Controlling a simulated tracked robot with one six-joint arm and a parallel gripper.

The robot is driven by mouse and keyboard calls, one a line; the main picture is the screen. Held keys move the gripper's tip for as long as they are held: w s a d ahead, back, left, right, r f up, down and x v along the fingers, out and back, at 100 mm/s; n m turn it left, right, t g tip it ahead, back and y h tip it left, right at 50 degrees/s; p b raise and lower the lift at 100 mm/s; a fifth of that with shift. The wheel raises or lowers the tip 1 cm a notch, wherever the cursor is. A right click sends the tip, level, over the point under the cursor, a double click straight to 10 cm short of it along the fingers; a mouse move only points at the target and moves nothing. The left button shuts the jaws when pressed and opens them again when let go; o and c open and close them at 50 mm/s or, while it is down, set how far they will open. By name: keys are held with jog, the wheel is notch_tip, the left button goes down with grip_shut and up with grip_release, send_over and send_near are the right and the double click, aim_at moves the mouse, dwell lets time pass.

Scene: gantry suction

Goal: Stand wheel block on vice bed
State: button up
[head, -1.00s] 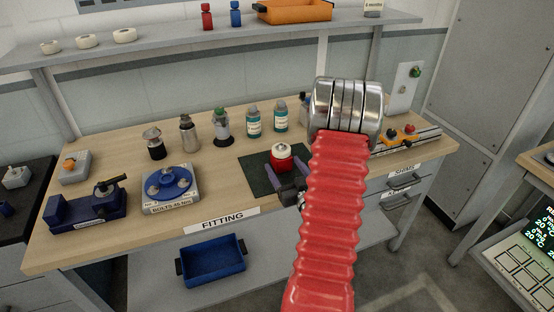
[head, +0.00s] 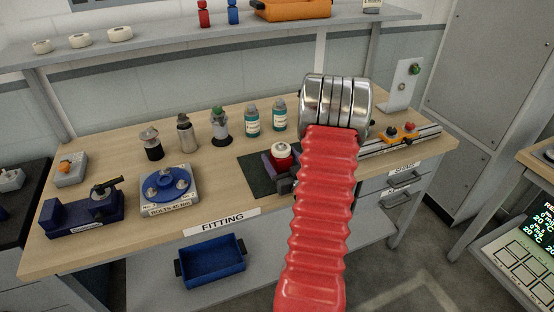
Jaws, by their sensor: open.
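A red round piece with a pale top (head: 282,151), possibly the wheel block, is at the dark green mat (head: 258,180) on the bench. My gripper (head: 281,161) is open, with its purple fingers low at the mat beside this piece. The right finger is partly hidden by my red bellows arm, and I cannot tell whether either finger touches the piece. The blue vice (head: 82,212), with a flat bed and a black handle, stands at the bench's front left. Its bed looks largely bare. The piece's underside is hidden.
A blue disc fixture (head: 168,184) stands between vice and mat. A grey block with an orange knob (head: 70,170) lies behind the vice. Several bottles (head: 252,121) line the back. A rail with orange clamps (head: 402,137) lies at right. A shelf (head: 200,40) overhangs the back.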

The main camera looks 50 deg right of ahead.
jog(key=shift+s+d, duration=0.2)
jog(key=shift+s, duration=0.1)
jog(key=shift+c, duration=0.2)
grip_shut()
jog(key=shift+r, duration=0.1)
dwell(0.5)
